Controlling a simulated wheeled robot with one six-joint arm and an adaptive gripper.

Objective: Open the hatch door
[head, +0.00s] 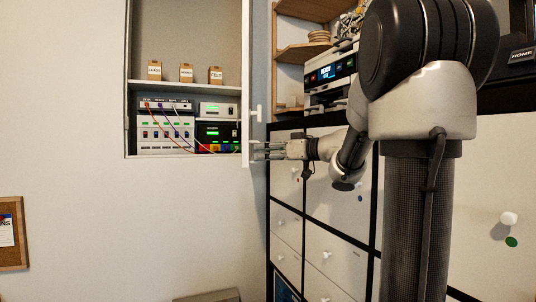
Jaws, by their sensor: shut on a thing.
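The white hatch door (247,75) of the wall cabinet stands swung outward at the right side of the opening, seen almost edge-on. A white knob (257,113) sticks out from its outer face. My gripper (262,151) reaches in from the right, at the door's lower part and below that knob. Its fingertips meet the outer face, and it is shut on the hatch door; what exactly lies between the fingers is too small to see. The cabinet (190,87) interior is exposed.
Inside the cabinet, small labelled boxes (186,73) stand on the upper shelf, with wired devices (165,128) below. A drawer unit (330,250) stands right of the door, with a printer-like device (330,78) on it. A cork board (12,235) hangs at left. The wall below the cabinet is clear.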

